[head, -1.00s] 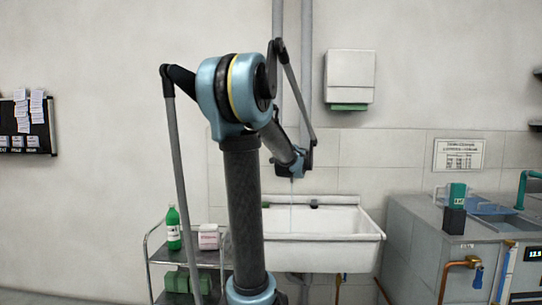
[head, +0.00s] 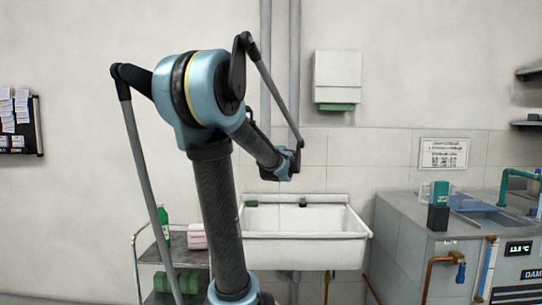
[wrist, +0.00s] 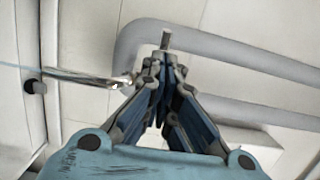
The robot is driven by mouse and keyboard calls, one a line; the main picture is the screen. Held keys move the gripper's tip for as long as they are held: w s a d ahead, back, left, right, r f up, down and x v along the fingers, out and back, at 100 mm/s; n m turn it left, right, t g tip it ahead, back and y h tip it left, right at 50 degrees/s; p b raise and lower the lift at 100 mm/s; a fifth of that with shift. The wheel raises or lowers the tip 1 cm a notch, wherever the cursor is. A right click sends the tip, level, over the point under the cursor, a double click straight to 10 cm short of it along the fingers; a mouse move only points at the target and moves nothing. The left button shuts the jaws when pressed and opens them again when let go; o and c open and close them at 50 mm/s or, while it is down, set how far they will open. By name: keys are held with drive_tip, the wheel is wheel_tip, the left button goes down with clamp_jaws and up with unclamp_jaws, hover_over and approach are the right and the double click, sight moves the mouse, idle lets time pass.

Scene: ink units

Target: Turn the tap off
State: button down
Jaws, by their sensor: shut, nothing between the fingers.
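The tap's metal spout (wrist: 85,77) shows in the wrist view, just left of the fingertips. A thin pale blue line, which looks like running water, leads from its outer end to the left edge. A short grey stub (wrist: 166,40), perhaps the tap's lever, shows just beyond the fingertips; I cannot tell whether they touch it. My gripper (wrist: 160,68) is shut and empty, its blue-grey fingers together at the tips. In the head view, my arm's end is above the white sink (head: 335,250), and the tap is hidden behind it.
Grey pipes (head: 294,75) run down the wall behind my arm. A white dispenser (head: 337,77) hangs right of them. A trolley with a green bottle (head: 163,222) stands left of the sink. A grey machine (head: 405,235) stands close on its right.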

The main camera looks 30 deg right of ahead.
drive_tip(key=v, duration=0.7)
drive_tip(key=shift+s+a, duration=0.2)
drive_tip(key=shift+a, duration=0.2)
drive_tip(key=s+a+f+n+g+y, duration=0.15)
drive_tip(key=a+f+n+y, duration=0.35)
drive_tip(key=a, duration=0.7)
drive_tip(key=a+f+n+g+y, duration=0.3)
drive_tip(key=a+f+n, duration=0.3)
drive_tip(key=a, duration=0.6)
drive_tip(key=s+a+f+n+g, duration=0.5)
drive_tip(key=s+a+f, duration=0.45)
drive_tip(key=f, duration=0.35)
drive_tip(key=s+d+f+n+g+h, duration=0.1)
drive_tip(key=s+f+n+g, duration=0.1)
drive_tip(key=s+f, duration=0.3)
drive_tip(key=s+d+f+n+g+h, duration=0.1)
drive_tip(key=s+f+n+g+h, duration=0.1)
drive_tip(key=s+f, duration=0.4)
drive_tip(key=s+n+g, duration=0.1)
drive_tip(key=s, duration=0.4)
drive_tip(key=shift+g, duration=0.35)
